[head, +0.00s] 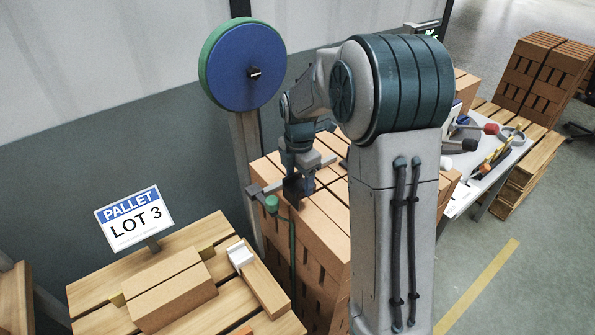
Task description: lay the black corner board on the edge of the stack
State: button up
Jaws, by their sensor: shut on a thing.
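The stack (325,238) of brown brick-like blocks stands in the middle, partly hidden behind my arm. My gripper (290,196) is at its upper left edge, pointing down. It is shut on a small dark piece, which looks like the black corner board (293,188). The board is at about the height of the stack's top edge; I cannot tell if it touches the blocks. A thin dark green strip (292,253) runs down the stack's near side below the gripper.
A wooden pallet (222,226) with a brown block (172,292) and a "PALLET LOT 3" sign (131,217) is at lower left. A blue disc (245,68) on a post stands behind. A tool-covered table (487,172) and another block stack (545,75) are at right.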

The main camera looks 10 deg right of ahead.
aim_at(299, 187)
jog(key=shift+s+a+f, duration=0.1)
jog(key=shift+f, duration=0.35)
jog(key=shift+f+b, duration=2.2)
jog(key=shift+f, duration=0.6)
jog(key=shift+f+b, duration=0.3)
jog(key=shift+f, duration=0.2)
jog(key=o, duration=1.1)
